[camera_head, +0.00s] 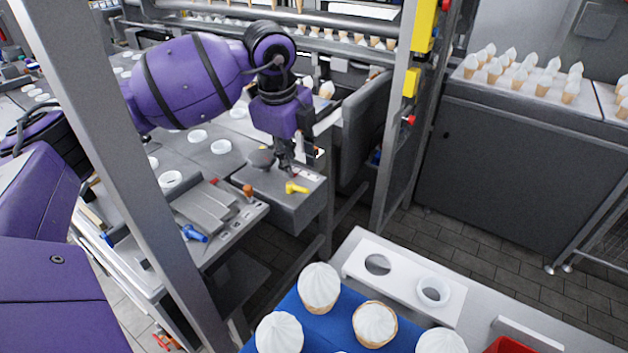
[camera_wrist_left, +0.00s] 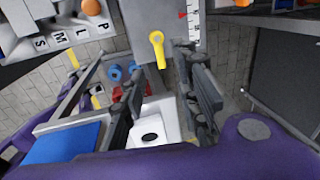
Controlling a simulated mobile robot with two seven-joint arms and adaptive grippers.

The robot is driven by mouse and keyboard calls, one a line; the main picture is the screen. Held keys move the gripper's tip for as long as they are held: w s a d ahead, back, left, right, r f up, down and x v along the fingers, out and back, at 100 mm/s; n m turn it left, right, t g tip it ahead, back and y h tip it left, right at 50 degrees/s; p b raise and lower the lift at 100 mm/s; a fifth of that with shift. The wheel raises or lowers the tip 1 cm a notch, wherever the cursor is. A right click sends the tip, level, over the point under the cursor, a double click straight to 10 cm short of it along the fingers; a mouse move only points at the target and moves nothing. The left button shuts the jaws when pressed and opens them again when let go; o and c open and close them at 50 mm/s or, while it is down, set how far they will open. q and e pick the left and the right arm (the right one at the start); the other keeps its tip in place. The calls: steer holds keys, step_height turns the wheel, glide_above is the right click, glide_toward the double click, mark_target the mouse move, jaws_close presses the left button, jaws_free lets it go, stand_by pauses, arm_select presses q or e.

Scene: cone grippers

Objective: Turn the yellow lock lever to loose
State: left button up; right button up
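The yellow lock lever (camera_head: 297,187) sits on a grey box (camera_head: 270,195) at the end of the machine table, its arm pointing right in the head view. In the left wrist view the lever (camera_wrist_left: 157,49) is at the top centre, on the grey panel. My left gripper (camera_head: 285,164) points down just above and behind the lever, partly dark against the box. In the wrist view the left gripper (camera_wrist_left: 160,88) has its fingers spread with nothing between them, and the lever shows beyond the gap. Whether a finger touches it is unclear. My right gripper is not in view.
An orange knob (camera_head: 247,190) and a blue lever (camera_head: 194,233) are on the panel left of the yellow lever. A white scale with a red mark (camera_wrist_left: 183,15) is beside it. Metal posts (camera_head: 398,120) stand close on the right. Cones stand on a blue tray (camera_head: 289,310) in front.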

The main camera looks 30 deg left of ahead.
mark_target(298, 189)
arm_select(q)
steer(key=shift+w+f, duration=0.25)
steer(key=shift+f, duration=1)
steer(key=shift+w+f, duration=0.25)
steer(key=shift+f, duration=1.05)
steer(key=shift+w+f, duration=0.25)
steer(key=shift+f, duration=1)
jaws_close()
